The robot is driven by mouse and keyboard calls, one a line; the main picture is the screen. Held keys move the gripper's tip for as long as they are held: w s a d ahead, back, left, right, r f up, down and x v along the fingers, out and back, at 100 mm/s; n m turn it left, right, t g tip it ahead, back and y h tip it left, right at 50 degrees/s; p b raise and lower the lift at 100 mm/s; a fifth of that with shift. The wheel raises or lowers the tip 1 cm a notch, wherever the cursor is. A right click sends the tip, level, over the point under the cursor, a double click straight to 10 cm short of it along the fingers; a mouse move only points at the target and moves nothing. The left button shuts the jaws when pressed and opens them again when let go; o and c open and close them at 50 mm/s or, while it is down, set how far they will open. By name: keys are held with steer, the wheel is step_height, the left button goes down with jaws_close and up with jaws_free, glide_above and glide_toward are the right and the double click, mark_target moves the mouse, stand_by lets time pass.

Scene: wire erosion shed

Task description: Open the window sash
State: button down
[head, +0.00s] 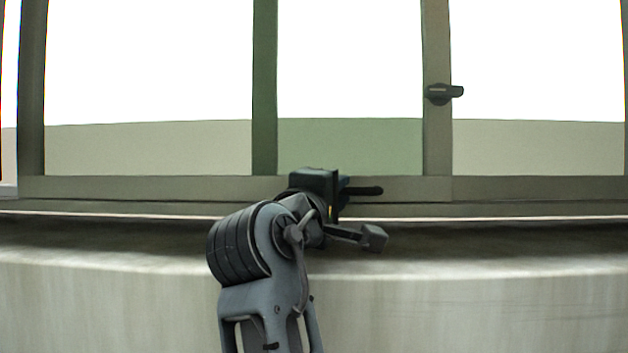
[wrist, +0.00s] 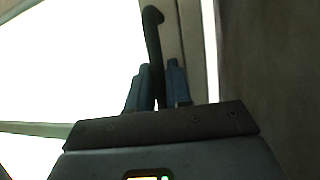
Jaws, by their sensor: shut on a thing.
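The window sash (head: 264,90) fills the upper part of the head view, with a grey-green frame, bright panes and a bottom rail. A dark bar handle (head: 366,190) lies across the bottom rail, pointing right from my gripper (head: 338,188). My gripper is shut on this handle. The part of the handle behind the fingers is hidden. I cannot tell from these frames whether the sash stands ajar.
A pale concrete sill and wall (head: 480,290) run below the window. The sill is clear to either side of my arm.

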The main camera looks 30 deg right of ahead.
steer(key=shift+s+d+f, duration=0.15)
steer(key=shift+s+d, duration=0.7)
steer(key=shift+d, duration=0.3)
steer(key=c, duration=1.4)
jaws_free()
steer(key=shift+a, duration=0.1)
steer(key=b+v, duration=0.1)
steer(key=v, duration=0.6)
steer(key=shift+s+a, duration=0.2)
steer(key=shift+a, duration=0.1)
steer(key=shift+a, duration=0.1)
